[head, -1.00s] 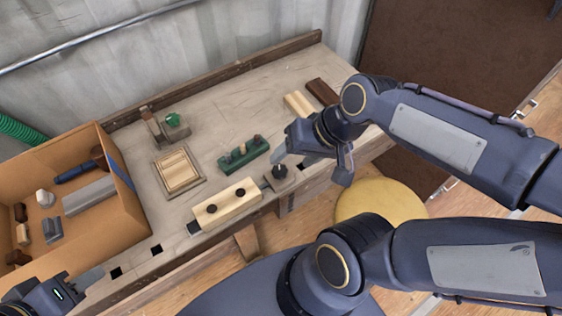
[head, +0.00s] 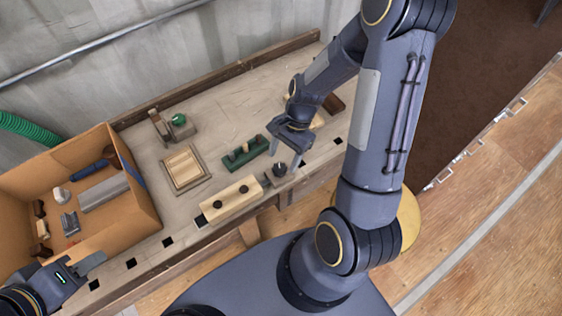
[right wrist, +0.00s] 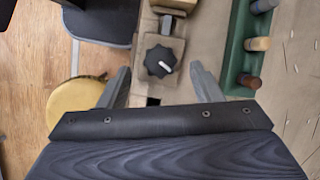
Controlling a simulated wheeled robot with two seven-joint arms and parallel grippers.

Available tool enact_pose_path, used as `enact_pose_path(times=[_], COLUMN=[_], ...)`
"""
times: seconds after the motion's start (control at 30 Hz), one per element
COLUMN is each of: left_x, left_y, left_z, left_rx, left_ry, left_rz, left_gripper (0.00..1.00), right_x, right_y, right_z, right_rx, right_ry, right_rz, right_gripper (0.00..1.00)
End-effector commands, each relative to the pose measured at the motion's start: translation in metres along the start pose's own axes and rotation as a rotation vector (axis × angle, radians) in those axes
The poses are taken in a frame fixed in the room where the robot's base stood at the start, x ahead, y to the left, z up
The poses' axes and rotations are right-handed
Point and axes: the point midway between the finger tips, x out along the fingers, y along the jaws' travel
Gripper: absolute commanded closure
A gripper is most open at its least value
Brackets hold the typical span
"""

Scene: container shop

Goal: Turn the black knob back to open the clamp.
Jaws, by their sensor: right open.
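The black knob (head: 279,169) sits on a small block at the front edge of the workbench, at the right end of a pale wooden piece (head: 233,198) with two dark round spots. In the right wrist view the lobed knob (right wrist: 160,62) has a white mark pointing to the lower right. My right gripper (head: 285,157) is open above the knob. In the wrist view its fingertips (right wrist: 162,78) stand on either side, just short of the knob and not touching it. My left gripper (head: 92,264) is at the lower left near the cardboard box; its jaw gap is unclear.
A green holder with pegs (head: 243,153) stands close behind the knob. A wooden framed panel (head: 185,168) and a tool with a green part (head: 177,122) lie further left. The cardboard box (head: 140,205) with tools fills the bench's left end. A yellow round stool (right wrist: 75,104) stands below the edge.

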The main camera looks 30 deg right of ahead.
Motion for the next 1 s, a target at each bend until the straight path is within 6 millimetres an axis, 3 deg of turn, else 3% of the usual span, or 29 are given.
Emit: enact_pose_path(times=[0.2, 0.57, 0.9, 1.0], left_x=[-0.001, -0.001, -0.001, -0.001], left_y=[0.001, 0.001, 0.001, 0.001], left_z=[-0.001, -0.001, -0.001, -0.001], left_rx=[0.0, 0.0, 0.0, 0.0], left_ry=[0.0, 0.0, 0.0, 0.0], left_rz=[0.0, 0.0, 0.0, 0.0], left_gripper=[0.64, 0.64, 0.64, 0.64], right_x=[0.026, 0.031, 0.031, 0.031], right_y=[0.001, 0.0, 0.0, 0.0], right_z=[0.0, 0.0, 0.0, 0.0], right_rx=[0.0, -0.002, -0.002, -0.004], right_ry=[-0.001, 0.0, 0.0, 0.0], right_rz=[0.002, -0.001, -0.001, 0.0], right_gripper=[0.41, 0.43, 0.86, 0.86])
